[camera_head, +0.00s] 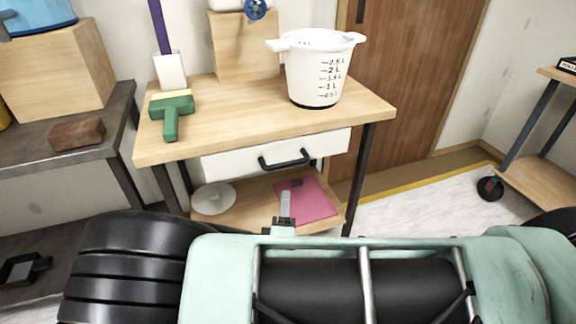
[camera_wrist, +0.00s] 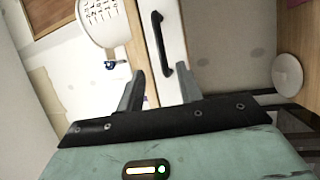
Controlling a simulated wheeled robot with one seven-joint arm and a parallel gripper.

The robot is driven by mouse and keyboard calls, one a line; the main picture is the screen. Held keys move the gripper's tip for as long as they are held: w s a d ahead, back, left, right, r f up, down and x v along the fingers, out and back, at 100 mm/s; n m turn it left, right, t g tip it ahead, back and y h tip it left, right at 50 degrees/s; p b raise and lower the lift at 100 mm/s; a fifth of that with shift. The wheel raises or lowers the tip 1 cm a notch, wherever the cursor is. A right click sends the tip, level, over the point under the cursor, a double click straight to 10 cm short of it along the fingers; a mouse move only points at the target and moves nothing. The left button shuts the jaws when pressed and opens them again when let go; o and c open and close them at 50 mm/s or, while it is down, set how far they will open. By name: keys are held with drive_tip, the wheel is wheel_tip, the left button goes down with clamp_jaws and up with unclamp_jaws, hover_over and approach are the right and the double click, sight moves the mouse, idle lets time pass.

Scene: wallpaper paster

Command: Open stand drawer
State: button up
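The stand (camera_head: 240,122) has a light wood top and dark legs. Its white drawer (camera_head: 228,161) looks shut under the top and has a black bar handle (camera_head: 286,160). In the wrist view the handle (camera_wrist: 161,44) runs nearly upright on the white drawer front (camera_wrist: 174,20), just beyond the fingertips. My gripper (camera_wrist: 162,72) is open and empty, its two grey fingers to either side of the handle's line. No contact with the handle shows. In the head view one grey finger shows below the handle, in front of the lower shelf; the rest is hidden by my arm.
A white disc (camera_head: 214,197) and a pink folder (camera_head: 306,197) lie on the lower shelf. A dark bench (camera_head: 60,150) with a brick is left; a door is behind.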

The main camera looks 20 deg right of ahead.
sight(288, 162)
drive_tip(key=x, duration=1.3)
drive_tip(key=shift+w, duration=0.15)
clamp_jaws()
